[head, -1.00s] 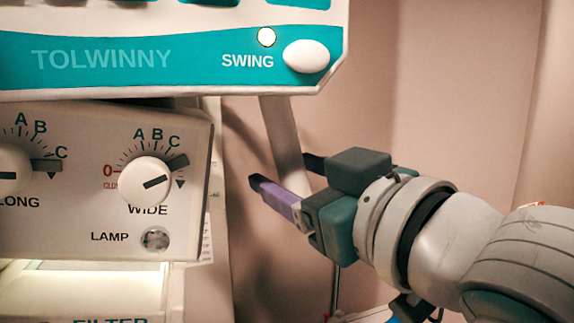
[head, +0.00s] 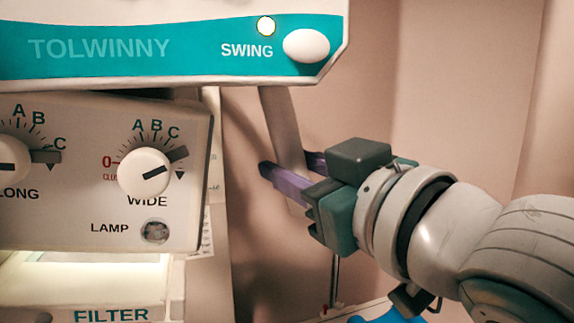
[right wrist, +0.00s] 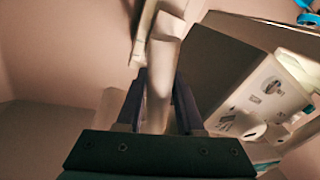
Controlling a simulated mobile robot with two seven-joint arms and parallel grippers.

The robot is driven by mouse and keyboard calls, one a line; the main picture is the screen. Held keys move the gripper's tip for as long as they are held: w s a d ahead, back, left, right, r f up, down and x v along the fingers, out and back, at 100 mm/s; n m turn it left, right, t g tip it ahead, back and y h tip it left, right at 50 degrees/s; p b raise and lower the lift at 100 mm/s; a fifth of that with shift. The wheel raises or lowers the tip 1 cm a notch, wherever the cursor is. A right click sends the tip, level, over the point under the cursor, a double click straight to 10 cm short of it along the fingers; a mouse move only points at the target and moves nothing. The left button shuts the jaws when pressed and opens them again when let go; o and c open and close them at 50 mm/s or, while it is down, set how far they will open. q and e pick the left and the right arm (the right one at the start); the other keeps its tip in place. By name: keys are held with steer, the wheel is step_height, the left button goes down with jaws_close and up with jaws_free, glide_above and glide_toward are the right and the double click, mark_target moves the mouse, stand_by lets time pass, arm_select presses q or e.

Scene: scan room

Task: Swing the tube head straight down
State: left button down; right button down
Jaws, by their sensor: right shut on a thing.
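The tube head is in the head view, with a teal TOLWINNY panel (head: 190,60) above a cream box (head: 70,215) with knobs. A pale bar-like handle (head: 281,115) hangs below the right end of the panel. My right gripper (head: 287,164) has its purple fingers on either side of this handle and is shut on it. In the right wrist view the handle (right wrist: 161,75) runs up between the two dark fingers. The far finger is partly hidden behind the handle in the head view. My left gripper is not in view.
A white oval SWING button (head: 306,46) sits on the panel beside a pale round light (head: 266,26). The WIDE knob (head: 145,172) and LAMP button (head: 155,231) are left of my gripper. A FILTER label (head: 110,315) shows below. Bare wall (head: 450,90) lies behind.

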stand_by(0.8)
steer(key=d+r+n+p, duration=0.1)
steer(key=p, duration=0.1)
steer(key=w+d+r+n+p, duration=0.1)
steer(key=d+r+p, duration=0.1)
steer(key=shift+d, duration=0.1)
steer(key=c, duration=0.5)
jaws_free()
steer(key=shift+c, duration=0.2)
